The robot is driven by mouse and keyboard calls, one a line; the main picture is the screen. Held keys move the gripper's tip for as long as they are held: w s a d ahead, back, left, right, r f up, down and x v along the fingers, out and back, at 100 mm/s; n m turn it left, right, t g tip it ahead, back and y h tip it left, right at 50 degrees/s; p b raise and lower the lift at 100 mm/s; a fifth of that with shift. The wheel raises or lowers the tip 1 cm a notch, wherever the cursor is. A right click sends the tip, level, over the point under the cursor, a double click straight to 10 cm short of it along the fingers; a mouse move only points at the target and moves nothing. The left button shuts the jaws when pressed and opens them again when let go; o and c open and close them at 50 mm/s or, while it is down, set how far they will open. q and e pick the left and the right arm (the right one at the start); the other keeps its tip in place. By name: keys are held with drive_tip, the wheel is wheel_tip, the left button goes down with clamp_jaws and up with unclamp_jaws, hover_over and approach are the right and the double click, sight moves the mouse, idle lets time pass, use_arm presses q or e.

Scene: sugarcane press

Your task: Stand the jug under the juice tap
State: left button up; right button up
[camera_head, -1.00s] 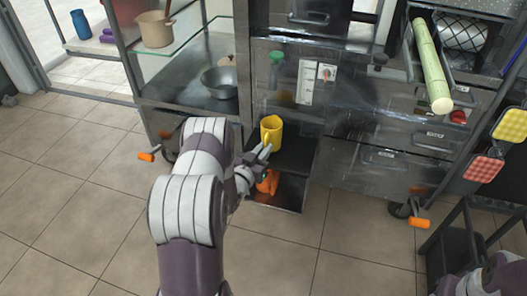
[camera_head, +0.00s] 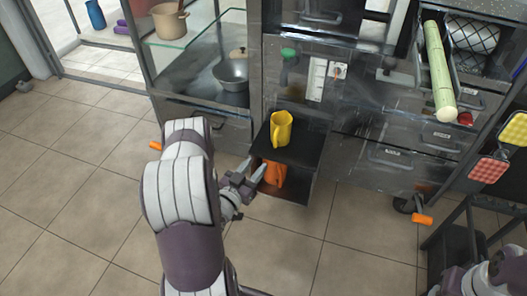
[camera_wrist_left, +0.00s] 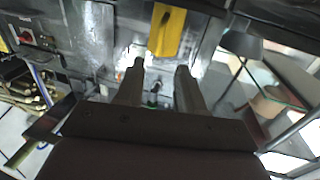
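The yellow jug (camera_head: 281,129) stands upright on a dark shelf (camera_head: 305,150) low at the front of the steel press. The green-handled tap (camera_head: 288,53) is on the press front, above the jug in the head view. My left gripper (camera_head: 256,170) is open and empty, in front of and below the jug, apart from it. In the left wrist view its two fingers (camera_wrist_left: 160,66) are spread, with part of the jug (camera_wrist_left: 168,32) beyond them. My right arm (camera_head: 500,275) shows only partly at the lower right; its fingers cannot be made out.
An orange object (camera_head: 274,174) sits in the compartment under the shelf. A steel bowl (camera_head: 232,72) and a beige pot (camera_head: 168,20) are on the cabinet at the left. A green cane (camera_head: 438,75) lies at the upper right.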

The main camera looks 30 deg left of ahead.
use_arm(q)
drive_tip(key=w+d+r+m+g, duration=0.25)
drive_tip(key=w+d+g, duration=0.2)
drive_tip(key=g, duration=0.35)
drive_tip(key=s+d+r+n+g, duration=0.1)
drive_tip(key=s+d+r+g, duration=0.3)
drive_tip(key=s, duration=0.5)
drive_tip(key=s+d+r+n+g, duration=0.1)
drive_tip(key=s+d+r+g, duration=0.3)
drive_tip(key=s+d, duration=0.4)
drive_tip(key=shift+s+d+g+h, duration=0.2)
drive_tip(key=shift+s+g+h, duration=0.1)
drive_tip(key=shift+s, duration=0.3)
drive_tip(key=shift+f, duration=0.1)
